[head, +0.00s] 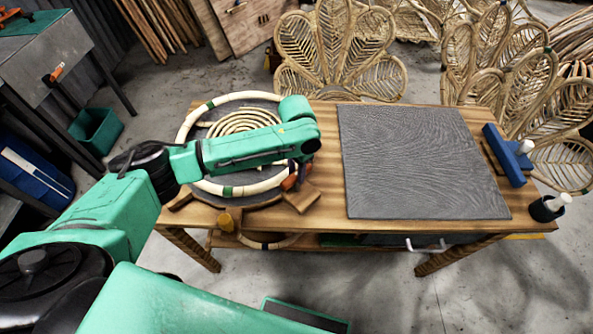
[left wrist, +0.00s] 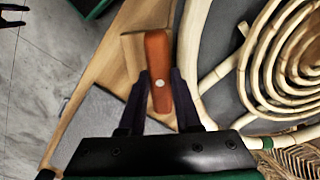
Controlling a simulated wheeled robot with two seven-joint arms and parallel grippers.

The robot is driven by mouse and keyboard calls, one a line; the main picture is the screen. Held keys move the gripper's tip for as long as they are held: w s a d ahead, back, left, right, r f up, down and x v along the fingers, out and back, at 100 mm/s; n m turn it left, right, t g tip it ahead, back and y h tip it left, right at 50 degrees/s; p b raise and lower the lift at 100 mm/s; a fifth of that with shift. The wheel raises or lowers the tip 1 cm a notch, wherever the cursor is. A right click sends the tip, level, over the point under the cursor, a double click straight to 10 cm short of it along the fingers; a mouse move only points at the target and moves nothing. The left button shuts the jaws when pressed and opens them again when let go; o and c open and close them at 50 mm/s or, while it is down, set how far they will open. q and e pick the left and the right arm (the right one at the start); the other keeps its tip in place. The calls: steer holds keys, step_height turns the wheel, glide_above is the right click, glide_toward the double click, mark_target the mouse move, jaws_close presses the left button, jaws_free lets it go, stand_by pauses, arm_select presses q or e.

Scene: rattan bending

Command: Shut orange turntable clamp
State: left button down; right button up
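The orange turntable clamp (left wrist: 159,70) lies in the left wrist view between the two dark fingers of my left gripper (left wrist: 162,78). The fingers stand on either side of the clamp's lever, with little or no gap; whether they press on it I cannot tell. In the head view the orange clamp (head: 289,183) shows at the turntable's right front edge, below my left gripper (head: 299,174), partly hidden by it. The grey turntable (head: 262,201) carries a pale rattan ring (head: 186,129) and an inner coil (head: 213,129). My right gripper is not in view.
A wooden block (head: 301,197) sits beside the clamp. A grey ridged mat (head: 420,165) covers the table's middle right. A blue tool (head: 505,155) and a dark cup (head: 546,208) are at the right edge.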

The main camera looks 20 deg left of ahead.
arm_select(q)
steer(key=shift+r, duration=0.1)
steer(key=shift+m+p, duration=0.3)
steer(key=shift+p, duration=0.05)
steer(key=m+p, duration=0.2)
steer(key=shift+r+m, duration=0.15)
steer(key=shift+m, duration=0.15)
steer(key=m+p, duration=0.2)
steer(key=m, duration=0.2)
steer(key=shift+p, duration=0.4)
steer(key=m+p, duration=0.1)
steer(key=m, duration=0.4)
steer(key=shift+w+m+p, duration=0.1)
steer(key=shift+m+p, duration=0.2)
steer(key=shift+m, duration=0.1)
steer(key=shift+m+p, duration=0.3)
steer(key=shift+m, duration=2.2)
steer(key=c, duration=0.6)
jaws_free()
